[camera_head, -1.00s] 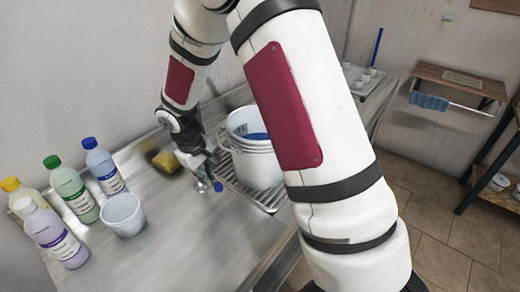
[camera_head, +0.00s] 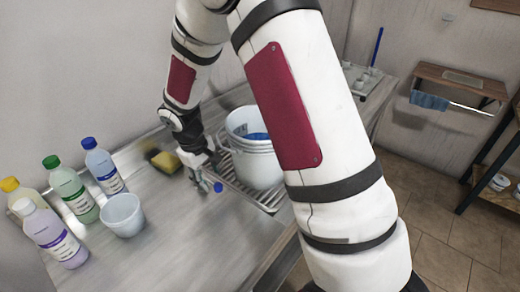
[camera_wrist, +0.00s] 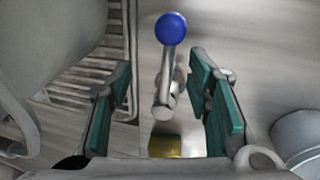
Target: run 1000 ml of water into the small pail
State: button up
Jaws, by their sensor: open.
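A small pale pail (camera_head: 122,216) stands empty-looking on the steel counter, left of my gripper. Part of it shows at the right edge of the wrist view (camera_wrist: 302,138). A metal tap or lever with a blue ball knob (camera_wrist: 171,28) lies between and beyond my fingers in the wrist view; its blue end also shows in the head view (camera_head: 218,187). My gripper (camera_wrist: 162,82) is open, with teal finger pads on both sides of the metal stem. Gaps show on both sides, so I see no contact. The stem's base is partly hidden.
Large nested white pails (camera_head: 258,160) stand on a slatted drain grate (camera_head: 270,197) close right of my gripper. A yellow sponge (camera_head: 167,161) lies beside it. Several detergent bottles (camera_head: 72,200) stand at the left. The counter front (camera_head: 190,235) is clear.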

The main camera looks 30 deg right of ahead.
jog(key=shift+r, duration=0.15)
jog(key=shift+s+a+r+p, duration=0.15)
jog(key=shift+r+p, duration=0.35)
jog(key=shift+r, duration=0.55)
jog(key=shift+a+r+p, duration=0.15)
jog(key=shift+r+p, duration=0.35)
jog(key=shift+r, duration=0.5)
jog(key=shift+r, duration=0.1)
